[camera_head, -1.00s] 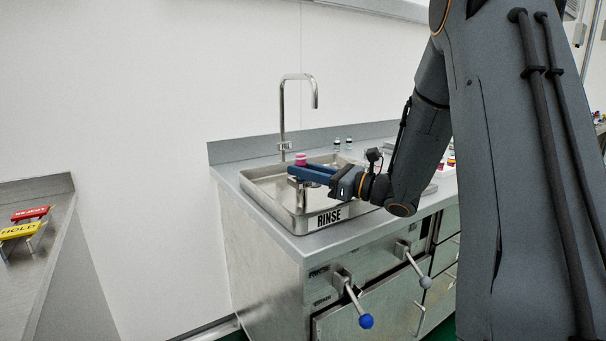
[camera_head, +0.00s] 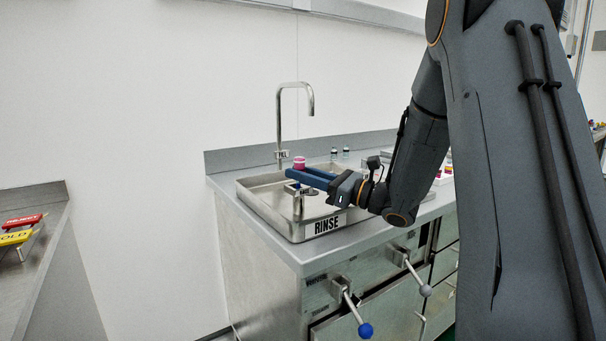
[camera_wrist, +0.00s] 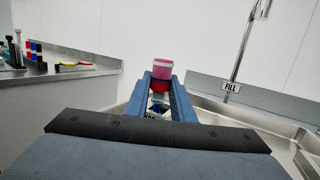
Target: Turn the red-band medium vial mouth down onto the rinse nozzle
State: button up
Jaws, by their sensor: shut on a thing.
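The red-band vial shows as a pink top with a red band below it. It stands roughly upright in my gripper, pink part up, in the wrist view (camera_wrist: 161,71) and small in the head view (camera_head: 299,162). My gripper (camera_head: 301,178) is shut on it, its blue fingers (camera_wrist: 161,97) flanking its lower part. I cannot tell which end is the mouth. Below the fingers, a metal post (camera_head: 298,206), which may be the rinse nozzle, rises in the sink marked RINSE. The vial appears above it; any contact is hidden.
The steel sink (camera_head: 262,213) sits in the counter. A tall faucet (camera_head: 279,118) rises behind it, with a FILL label (camera_wrist: 231,87). Two small vials (camera_head: 340,153) stand at the back of the counter. Two lever handles (camera_head: 355,313) stick out from the front.

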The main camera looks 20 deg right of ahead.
jog(key=shift+w+a+f+m, duration=0.15)
jog(key=shift+a+f, duration=0.1)
jog(key=shift+f, duration=0.25)
jog(key=shift+w+a+f+m, duration=0.1)
jog(key=shift+a+f+m, duration=0.1)
jog(key=shift+f, duration=0.25)
dwell(0.6)
jog(key=o, duration=1.4)
jog(key=shift+s+d+f+b, duration=0.1)
jog(key=shift+s+d+b, duration=0.1)
jog(key=shift+b, duration=0.1)
jog(key=shift+s+d+f, duration=0.1)
jog(key=shift+s+d, duration=0.25)
jog(key=shift+d, duration=0.25)
jog(key=shift+b+v, duration=0.95)
jog(key=shift+v, duration=1.1)
jog(key=shift+d+h, duration=0.3)
jog(key=shift+d, duration=0.1)
jog(key=shift+s, duration=0.25)
